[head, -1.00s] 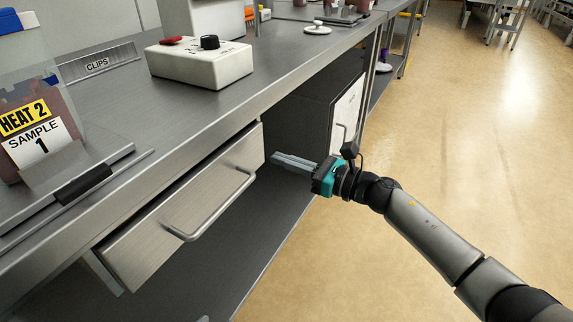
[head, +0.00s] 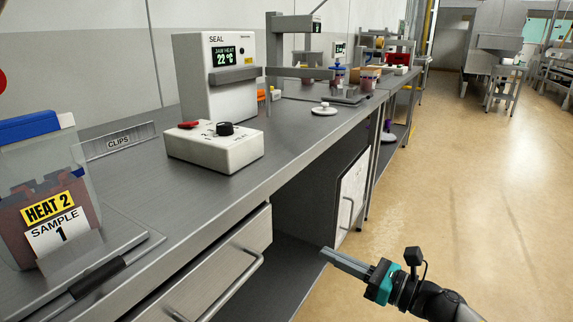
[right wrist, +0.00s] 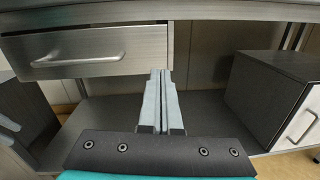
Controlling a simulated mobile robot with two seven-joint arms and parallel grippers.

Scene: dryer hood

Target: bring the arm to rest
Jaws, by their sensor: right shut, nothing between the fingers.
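My right gripper (head: 325,254) is in the lower right of the head view, in front of the bench, with its fingers together and nothing between them. In the right wrist view its fingers (right wrist: 159,78) point at the gap beside the drawer. The drawer (head: 215,268) has a bar handle and is at the lower middle of the head view; it also shows at the upper left of the right wrist view (right wrist: 120,50). The fingers look apart from the drawer, though the exact distance is hard to tell.
On the bench (head: 180,205) stand a seal unit (head: 205,75), a control box (head: 215,147) and a sample bag (head: 50,220). A dark cabinet with a white door (head: 351,198) stands under the bench. Open floor (head: 470,190) lies to the right.

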